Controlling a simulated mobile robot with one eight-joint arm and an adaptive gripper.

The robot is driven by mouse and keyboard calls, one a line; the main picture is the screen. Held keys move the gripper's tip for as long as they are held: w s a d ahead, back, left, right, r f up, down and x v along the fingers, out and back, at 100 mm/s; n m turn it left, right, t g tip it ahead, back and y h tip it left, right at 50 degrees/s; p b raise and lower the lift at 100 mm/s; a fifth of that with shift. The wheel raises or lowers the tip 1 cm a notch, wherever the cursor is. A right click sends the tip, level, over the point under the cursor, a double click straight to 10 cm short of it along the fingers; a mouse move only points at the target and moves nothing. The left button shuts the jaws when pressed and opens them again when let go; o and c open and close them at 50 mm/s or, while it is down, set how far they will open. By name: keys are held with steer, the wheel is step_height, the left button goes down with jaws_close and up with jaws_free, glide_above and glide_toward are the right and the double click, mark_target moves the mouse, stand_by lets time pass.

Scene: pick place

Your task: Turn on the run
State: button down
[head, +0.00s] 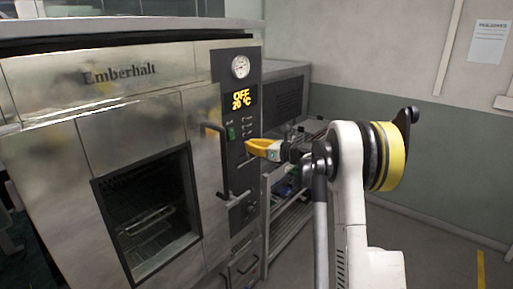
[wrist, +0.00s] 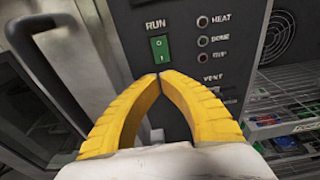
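The RUN switch is a green rocker (wrist: 160,49) marked 0 and I, on the dark control panel, under the word RUN in the wrist view. In the head view the green rocker (head: 231,132) shows beside the oven door handle. The display (head: 240,99) above it reads OFF and 20 °C. My gripper (wrist: 159,77) has yellow fingers with their tips together and nothing seen between them. The tips appear just below the switch in the wrist view; whether they touch the panel cannot be told. In the head view my gripper (head: 249,146) is right of the switch.
A black door handle (wrist: 62,75) stands out left of the panel. Indicator lights (wrist: 203,41) labelled HEAT and others lie right of the switch. A wire rack (wrist: 285,125) with small items stands at the right. Open floor (head: 440,255) lies right of my arm.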

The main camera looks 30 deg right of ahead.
mark_target(230, 140)
steer(key=x, duration=0.8)
steer(key=shift+w+b, duration=0.15)
steer(key=shift+b, duration=0.2)
steer(key=shift+w+a+f, duration=0.15)
steer(key=shift+w+a, duration=0.05)
steer(key=shift+w, duration=0.25)
